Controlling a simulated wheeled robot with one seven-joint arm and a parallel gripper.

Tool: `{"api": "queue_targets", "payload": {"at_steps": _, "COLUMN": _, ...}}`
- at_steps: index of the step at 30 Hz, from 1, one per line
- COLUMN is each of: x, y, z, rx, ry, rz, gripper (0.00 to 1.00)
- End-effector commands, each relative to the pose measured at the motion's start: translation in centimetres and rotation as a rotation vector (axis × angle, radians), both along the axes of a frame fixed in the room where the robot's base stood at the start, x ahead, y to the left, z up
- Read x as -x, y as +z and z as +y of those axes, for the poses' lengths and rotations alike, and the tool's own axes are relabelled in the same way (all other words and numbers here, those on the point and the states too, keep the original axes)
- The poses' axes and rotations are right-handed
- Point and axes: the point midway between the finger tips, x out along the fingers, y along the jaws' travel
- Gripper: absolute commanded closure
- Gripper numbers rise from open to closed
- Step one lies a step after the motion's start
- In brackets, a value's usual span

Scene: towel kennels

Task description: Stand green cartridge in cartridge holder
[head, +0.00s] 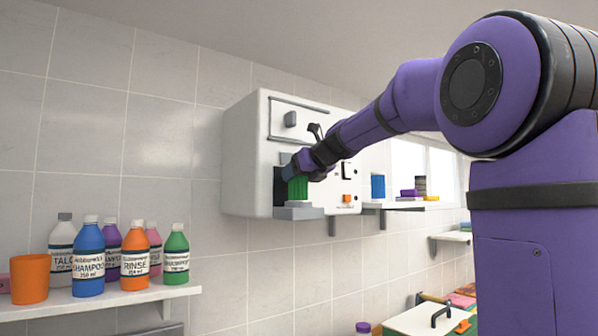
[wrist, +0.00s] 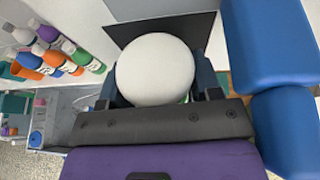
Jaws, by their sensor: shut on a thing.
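The green cartridge (head: 299,189) is upright in front of a dark recess in the white wall unit (head: 245,150). Its round pale top (wrist: 156,69) fills the middle of the wrist view, and a sliver of green shows beside it. My gripper (head: 296,170) is shut on the cartridge from above, with one dark finger on each side. A grey ledge (head: 298,213), which looks like the cartridge holder, juts out directly below the cartridge. I cannot tell whether the cartridge's base touches it.
Several bottles and an orange cup (head: 29,279) stand on a shelf (head: 100,300) at lower left. Right of the unit, a wall shelf (head: 400,206) carries a blue cylinder (head: 377,187) and stacked coloured items. A handled box (head: 425,320) stands at lower right.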

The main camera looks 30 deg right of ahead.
Motion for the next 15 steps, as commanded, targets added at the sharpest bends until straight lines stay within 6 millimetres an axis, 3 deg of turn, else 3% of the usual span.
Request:
{"api": "queue_targets", "payload": {"at_steps": 12, "x": 0.02, "y": -0.26, "z": 0.00, "rx": 0.000, "ry": 0.000, "rz": 0.000, "gripper": 0.68}}
{"api": "queue_targets", "payload": {"at_steps": 13, "x": 0.03, "y": -0.26, "z": 0.00, "rx": 0.000, "ry": 0.000, "rz": 0.000, "gripper": 0.37}}
{"api": "queue_targets", "payload": {"at_steps": 15, "x": 0.02, "y": -0.26, "z": 0.00, "rx": 0.000, "ry": 0.000, "rz": 0.000, "gripper": 0.21}}
